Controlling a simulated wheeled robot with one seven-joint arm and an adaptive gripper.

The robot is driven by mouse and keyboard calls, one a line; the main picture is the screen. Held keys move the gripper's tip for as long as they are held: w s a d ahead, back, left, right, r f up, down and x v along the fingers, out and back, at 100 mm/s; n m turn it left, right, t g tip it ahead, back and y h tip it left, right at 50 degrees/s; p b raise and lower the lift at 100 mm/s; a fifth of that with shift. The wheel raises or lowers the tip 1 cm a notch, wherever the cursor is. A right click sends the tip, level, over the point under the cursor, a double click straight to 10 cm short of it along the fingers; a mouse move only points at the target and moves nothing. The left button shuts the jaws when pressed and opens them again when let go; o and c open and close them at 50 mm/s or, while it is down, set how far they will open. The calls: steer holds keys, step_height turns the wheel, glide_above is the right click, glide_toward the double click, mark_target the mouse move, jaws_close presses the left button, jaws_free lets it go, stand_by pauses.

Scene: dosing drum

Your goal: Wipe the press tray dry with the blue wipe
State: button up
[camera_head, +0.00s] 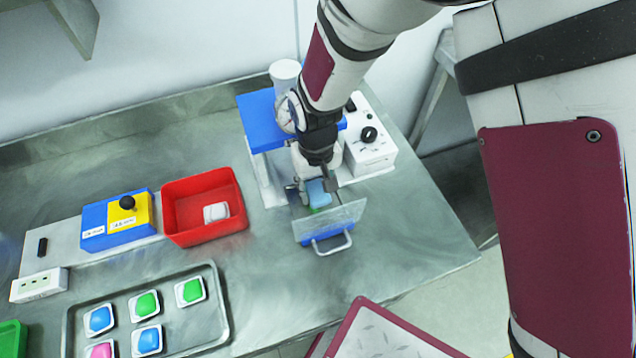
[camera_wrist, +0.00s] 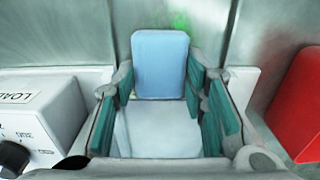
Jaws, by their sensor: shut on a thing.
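The blue wipe (camera_head: 319,192) is a light blue pad. My gripper (camera_head: 316,186) is shut on it, at the front of the blue-topped press. In the wrist view the wipe (camera_wrist: 160,62) stands between the green-padded fingers (camera_wrist: 160,88). The press tray is mostly hidden under my gripper and the wipe. A clear panel (camera_head: 345,217) and a blue front with a metal handle (camera_head: 333,244) stand at its near side. A small green patch shows beside the wipe; I cannot tell what it is. Whether the wipe touches the tray is unclear.
The press (camera_head: 258,122) has a gauge and a white control box (camera_head: 372,158) with a black knob. A red bin (camera_head: 178,209) holds a white item. A metal tray (camera_head: 223,318) holds several coloured packs at the lower left. The bench right of the handle is clear.

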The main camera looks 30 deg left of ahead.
steer(key=shift+s+a+p, duration=0.25)
steer(key=shift+s+a, duration=0.2)
steer(key=shift+s, duration=0.2)
steer(key=shift+s+a+p, duration=0.2)
steer(key=shift+s+a, duration=0.2)
steer(key=shift+s, duration=0.2)
steer(key=shift+w+d, duration=0.6)
steer(key=shift+w, duration=0.2)
steer(key=shift+w+d, duration=0.6)
steer(key=shift+w, duration=0.15)
steer(key=shift+s+a+r+p, duration=0.15)
steer(key=shift+s+a+p, duration=0.25)
steer(key=shift+s+a, duration=1)
steer(key=shift+s+d, duration=0.1)
steer(key=shift+d, duration=0.05)
